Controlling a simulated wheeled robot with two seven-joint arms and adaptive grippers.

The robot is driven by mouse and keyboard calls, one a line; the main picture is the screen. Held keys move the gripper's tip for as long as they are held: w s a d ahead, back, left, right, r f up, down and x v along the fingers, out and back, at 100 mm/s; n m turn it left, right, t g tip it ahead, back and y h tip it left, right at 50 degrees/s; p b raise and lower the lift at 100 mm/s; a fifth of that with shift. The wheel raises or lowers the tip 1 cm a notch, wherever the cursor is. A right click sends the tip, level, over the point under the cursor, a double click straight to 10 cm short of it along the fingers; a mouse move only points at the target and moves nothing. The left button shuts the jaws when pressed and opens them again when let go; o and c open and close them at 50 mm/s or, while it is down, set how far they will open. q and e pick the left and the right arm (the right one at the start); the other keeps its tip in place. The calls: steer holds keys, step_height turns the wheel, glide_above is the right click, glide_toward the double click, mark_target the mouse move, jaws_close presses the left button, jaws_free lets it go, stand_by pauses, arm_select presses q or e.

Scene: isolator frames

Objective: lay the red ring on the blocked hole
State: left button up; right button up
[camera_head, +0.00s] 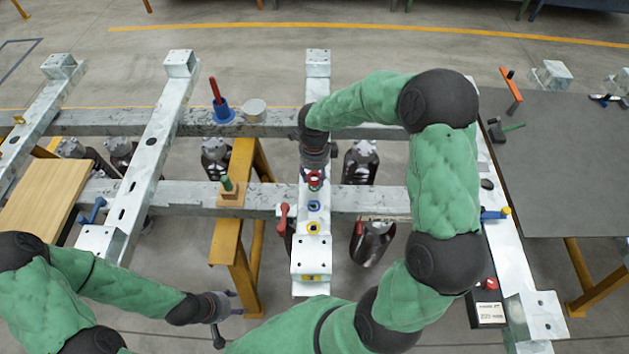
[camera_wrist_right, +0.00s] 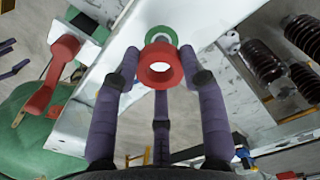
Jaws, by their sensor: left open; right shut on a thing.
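The red ring (camera_wrist_right: 160,67) is held between the fingertips of my right gripper (camera_wrist_right: 160,75), in the right wrist view. Beyond it, a green ring (camera_wrist_right: 161,34) lies on the white beam, partly covered by the red ring. In the head view, the red ring (camera_head: 314,181) shows just below my right gripper (camera_head: 314,172), over the white crossbeam (camera_head: 311,250). A blue ring (camera_head: 314,206) and a yellow ring (camera_head: 313,228) lie nearer on that beam. I cannot tell which hole is blocked. My left gripper (camera_head: 222,312) is open and empty at the lower left, away from the rings.
A red-handled tool (camera_head: 283,220) hangs at the beam's left side; it also shows in the wrist view (camera_wrist_right: 50,75). A blue base with a red peg (camera_head: 221,108) and a green peg on a block (camera_head: 229,189) stand left. A dark table (camera_head: 570,165) is at right.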

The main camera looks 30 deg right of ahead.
mark_target(315, 176)
step_height(315, 176, down, 4)
steer(key=shift+w+d+r+b, duration=0.1)
steer(key=shift+r+b, duration=0.1)
steer(key=shift+b, duration=0.55)
steer(key=shift+r, duration=0.1)
steer(key=shift+f, duration=0.25)
steer(key=o, duration=0.9)
steer(key=shift+r, duration=0.1)
steer(key=shift+o, duration=0.2)
steer(key=shift+r, duration=0.1)
step_height(315, 176, up, 12)
steer(key=p, duration=0.4)
